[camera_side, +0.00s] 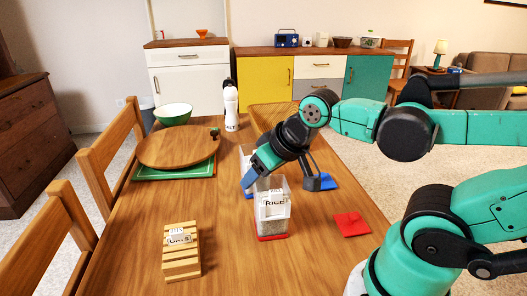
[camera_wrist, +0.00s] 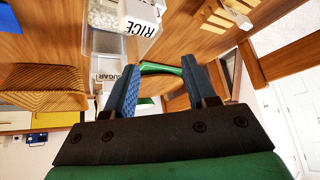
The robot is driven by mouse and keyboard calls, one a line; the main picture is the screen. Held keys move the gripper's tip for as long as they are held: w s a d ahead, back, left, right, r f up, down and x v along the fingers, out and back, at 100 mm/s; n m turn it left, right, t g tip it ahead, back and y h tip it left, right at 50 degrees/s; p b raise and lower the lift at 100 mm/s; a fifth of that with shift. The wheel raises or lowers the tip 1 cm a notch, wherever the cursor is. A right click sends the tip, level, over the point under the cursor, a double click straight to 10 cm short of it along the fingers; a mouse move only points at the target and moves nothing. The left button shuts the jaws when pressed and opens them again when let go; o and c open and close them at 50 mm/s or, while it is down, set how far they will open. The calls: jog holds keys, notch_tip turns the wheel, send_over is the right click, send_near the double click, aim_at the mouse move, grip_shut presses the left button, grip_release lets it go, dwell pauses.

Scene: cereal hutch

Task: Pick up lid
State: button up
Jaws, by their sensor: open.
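A flat red lid (camera_side: 351,223) with a small knob lies on the table, right of the rice container. A blue lid (camera_side: 328,184) lies farther back, partly hidden behind my wrist. The clear rice container (camera_side: 272,212) has a red base. My gripper (camera_side: 248,181) is tilted down beside the rice container's upper left edge. In the wrist view my gripper (camera_wrist: 160,68) is open, with nothing held between its blue fingers.
A slatted wooden block with a labelled item (camera_side: 182,262) stands at the front left. A round wooden board (camera_side: 178,148) over a green tray, a green bowl (camera_side: 173,114) and a white bottle (camera_side: 231,108) are farther back. The table is clear around the red lid.

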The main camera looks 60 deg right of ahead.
jog(key=shift+o, duration=0.6)
jog(key=shift+w+a+n, duration=0.1)
jog(key=shift+a+n, duration=0.35)
jog(key=shift+n, duration=0.25)
notch_tip(320, 180, up, 4)
jog(key=m+g, duration=0.7)
jog(key=m, duration=2.5)
send_over(354, 216)
jog(key=shift+n, duration=0.3)
notch_tip(354, 216, down, 10)
jog(key=shift+w, duration=0.1)
jog(key=shift+f, duration=3.1)
